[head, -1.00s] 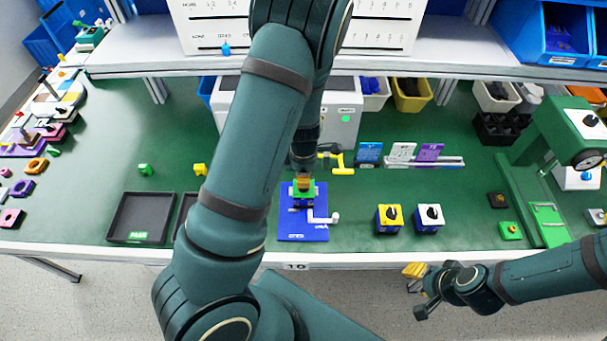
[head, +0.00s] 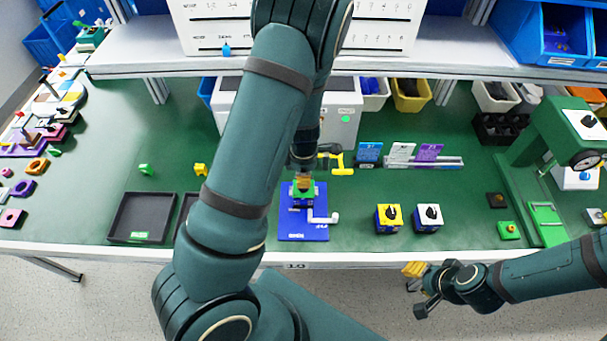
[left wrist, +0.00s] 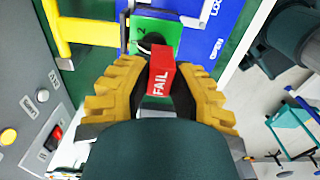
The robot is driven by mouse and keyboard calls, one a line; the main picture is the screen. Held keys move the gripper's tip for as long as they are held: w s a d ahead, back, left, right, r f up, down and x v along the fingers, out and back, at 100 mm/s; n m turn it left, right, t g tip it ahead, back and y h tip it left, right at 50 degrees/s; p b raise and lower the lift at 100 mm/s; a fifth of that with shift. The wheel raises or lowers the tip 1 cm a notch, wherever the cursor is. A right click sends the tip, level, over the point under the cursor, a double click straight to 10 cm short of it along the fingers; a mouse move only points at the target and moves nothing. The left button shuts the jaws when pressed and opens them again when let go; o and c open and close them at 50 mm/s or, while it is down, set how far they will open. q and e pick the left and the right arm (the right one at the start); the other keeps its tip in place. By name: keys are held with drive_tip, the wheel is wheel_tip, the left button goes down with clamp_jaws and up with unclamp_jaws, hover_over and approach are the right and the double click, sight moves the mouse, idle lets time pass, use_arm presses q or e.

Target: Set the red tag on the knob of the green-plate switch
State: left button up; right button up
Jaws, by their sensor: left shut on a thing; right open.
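The red tag (left wrist: 161,72), marked FAIL, is between the yellow fingers of my left gripper (left wrist: 160,92), which is shut on it. In the left wrist view the tag's far end overlaps the black knob (left wrist: 152,42) on the green plate (left wrist: 172,32); I cannot tell if they touch. In the head view my left gripper (head: 304,180) is right above the green-plate switch (head: 303,196), hiding its knob and the tag. The switch stands at the blue board (head: 290,228). My right gripper (head: 428,289) is open and empty, off the table's front edge.
A white crank handle (head: 324,218) is on the blue board, close to the switch. Switches with a yellow plate (head: 389,216) and a white plate (head: 429,217) stand to the right. A yellow handle (head: 340,160) is behind.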

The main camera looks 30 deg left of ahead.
use_arm(q)
drive_tip(key=shift+f+b, duration=0.8)
drive_tip(key=shift+f, duration=0.35)
drive_tip(key=o, duration=0.9)
wheel_tip(320, 180, up, 12)
idle(0.3)
